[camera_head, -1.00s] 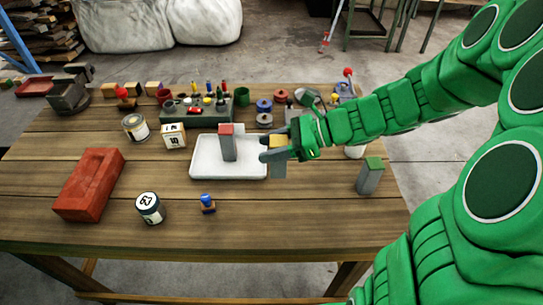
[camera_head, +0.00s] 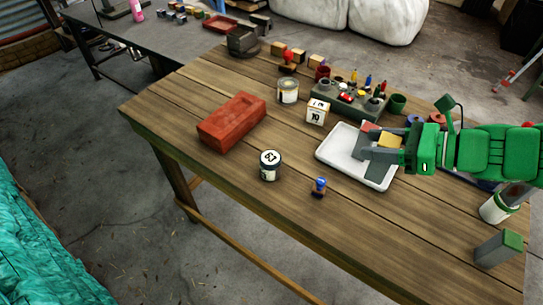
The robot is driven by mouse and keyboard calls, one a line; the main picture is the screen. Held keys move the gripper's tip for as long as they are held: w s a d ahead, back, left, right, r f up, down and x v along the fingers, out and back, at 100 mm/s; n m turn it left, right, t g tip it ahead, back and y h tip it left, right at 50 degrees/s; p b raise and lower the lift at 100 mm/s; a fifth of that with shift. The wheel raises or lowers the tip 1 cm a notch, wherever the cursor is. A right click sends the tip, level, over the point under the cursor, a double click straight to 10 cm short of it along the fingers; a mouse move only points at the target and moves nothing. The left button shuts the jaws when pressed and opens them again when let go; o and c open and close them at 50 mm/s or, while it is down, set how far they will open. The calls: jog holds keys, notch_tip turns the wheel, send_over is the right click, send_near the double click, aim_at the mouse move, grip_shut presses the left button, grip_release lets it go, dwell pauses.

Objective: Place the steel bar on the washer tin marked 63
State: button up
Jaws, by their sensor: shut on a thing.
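My gripper (camera_head: 384,153) is shut on a grey steel bar with a yellow top (camera_head: 389,141), held upright over or beside the right part of the white tray; I cannot tell whether its foot is clear of the surface. A red-topped bar (camera_head: 370,128) stands in the tray just behind it, partly hidden by my gripper. A green-topped bar (camera_head: 498,248) stands at the table's right front. The washer tin (camera_head: 270,166), white with a dark lid band, stands to the left near the front; its mark is hard to read now but read 63 earlier. Its top looks bare.
The white tray (camera_head: 333,160) lies between tin and gripper. A blue-topped stamp (camera_head: 319,187) stands right of the tin, a red brick (camera_head: 232,120) to its left. Another tin (camera_head: 288,91), a block marked 10 (camera_head: 317,111) and a tool holder (camera_head: 350,102) stand behind.

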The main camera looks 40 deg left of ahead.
jog(key=s+a+r+n+g, duration=0.2)
jog(key=s+a+r, duration=0.2)
jog(key=s+a, duration=0.3)
jog(key=s+a+r+n+g, duration=0.1)
jog(key=s+a+r+g, duration=0.15)
jog(key=s+a, duration=0.45)
jog(key=shift+t+h, duration=0.25)
jog(key=shift+h, duration=0.15)
jog(key=shift+w+a+f, duration=1.45)
jog(key=shift+a+f, duration=0.3)
jog(key=shift+f, duration=0.3)
jog(key=shift+w+a+f, duration=1.45)
jog(key=shift+a+f, duration=0.3)
jog(key=shift+f, duration=0.35)
jog(key=shift+w+a+f, duration=1.45)
jog(key=shift+a+f, duration=0.3)
jog(key=shift+f, duration=0.3)
jog(key=o, duration=1.2)
jog(key=shift+f, duration=0.1)
jog(key=shift+o, duration=0.2)
